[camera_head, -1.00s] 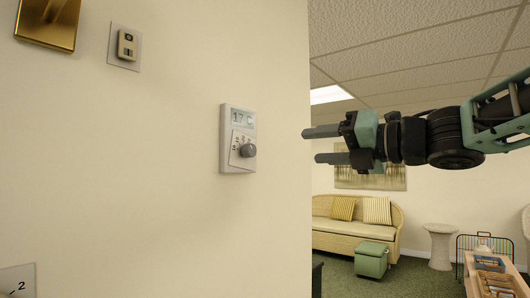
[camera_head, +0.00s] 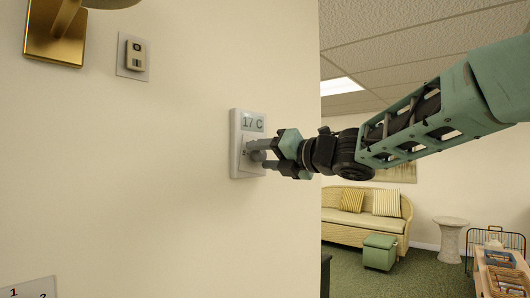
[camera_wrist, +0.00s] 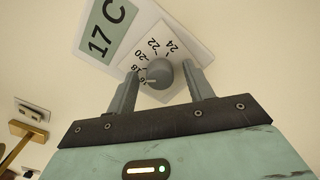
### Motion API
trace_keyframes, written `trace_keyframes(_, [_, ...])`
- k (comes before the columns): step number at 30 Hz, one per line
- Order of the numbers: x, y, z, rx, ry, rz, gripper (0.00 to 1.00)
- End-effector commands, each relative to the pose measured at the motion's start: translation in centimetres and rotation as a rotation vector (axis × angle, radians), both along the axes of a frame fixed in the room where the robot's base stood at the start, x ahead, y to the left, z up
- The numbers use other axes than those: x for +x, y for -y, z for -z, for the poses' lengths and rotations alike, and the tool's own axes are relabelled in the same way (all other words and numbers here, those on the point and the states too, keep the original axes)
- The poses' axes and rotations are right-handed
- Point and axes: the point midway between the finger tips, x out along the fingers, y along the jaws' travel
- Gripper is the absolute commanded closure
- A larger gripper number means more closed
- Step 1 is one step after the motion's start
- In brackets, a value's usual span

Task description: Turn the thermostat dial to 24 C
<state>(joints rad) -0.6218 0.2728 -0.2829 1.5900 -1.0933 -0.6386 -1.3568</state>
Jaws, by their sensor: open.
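The white thermostat (camera_head: 236,160) is on the wall, and its display (camera_head: 252,123) reads 17 C, clearer in the wrist view (camera_wrist: 102,27). In the wrist view its round grey dial (camera_wrist: 161,74) has a pale pointer mark towards the lower left, near the 16–18 end of the scale. The 24 mark (camera_wrist: 172,46) is at the upper right. My gripper (camera_head: 257,154) is at the thermostat, open, with one finger on each side of the dial. In the wrist view (camera_wrist: 162,71) gaps show beside the dial. In the head view the fingers partly hide dial and scale.
A wall switch plate (camera_head: 134,57) and a brass fixture (camera_head: 56,32) are up and left. Another plate marked 1 and 2 (camera_head: 28,289) is at the lower left. The wall ends right of the thermostat; a wicker sofa (camera_head: 365,205) and green ottoman (camera_head: 379,251) stand beyond.

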Motion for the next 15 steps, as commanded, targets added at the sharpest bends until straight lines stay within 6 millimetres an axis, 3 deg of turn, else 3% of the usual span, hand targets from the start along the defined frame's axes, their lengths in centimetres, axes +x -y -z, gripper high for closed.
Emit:
trace_keyframes(9, [0.12,-0.16,0.03,0.000,0.000,0.000,0.51])
trace_keyframes(13, [0.12,-0.15,0.03,0.000,0.000,0.000,0.87])
trace_keyframes(15, [0.12,-0.15,0.03,0.000,0.000,0.000,0.93])
